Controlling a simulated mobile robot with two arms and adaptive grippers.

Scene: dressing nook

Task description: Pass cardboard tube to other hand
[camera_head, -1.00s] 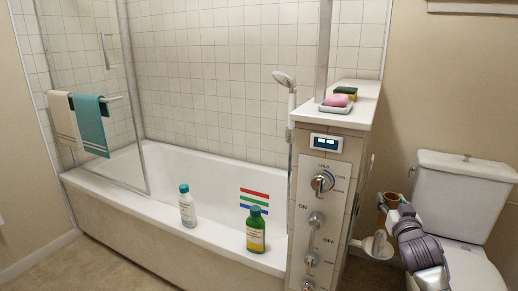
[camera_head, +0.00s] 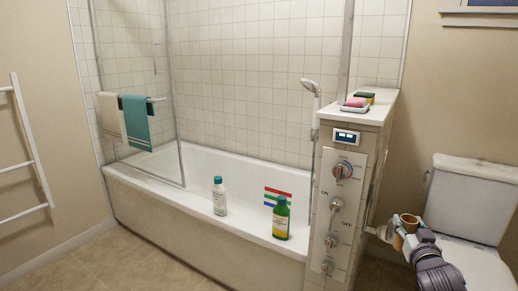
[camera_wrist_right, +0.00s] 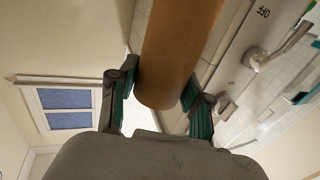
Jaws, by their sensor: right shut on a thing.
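The brown cardboard tube (camera_wrist_right: 178,50) is between the two fingers of my right gripper (camera_wrist_right: 160,92) in the right wrist view, with its rounded near end toward the palm. In the head view the right gripper (camera_head: 410,235) is at the lower right, shut on the tube (camera_head: 409,220), whose open top end shows. The tube is held in the air in front of the toilet. The lower part of the tube is partly hidden by the gripper. My left gripper is in neither view.
A white bathtub (camera_head: 150,187) carries a white bottle (camera_head: 220,197) and a green bottle (camera_head: 281,219) on its rim. A tiled control column (camera_head: 378,140) stands left of my right gripper. The toilet (camera_head: 470,205) is close behind it. Floor (camera_head: 110,262) at lower left is clear.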

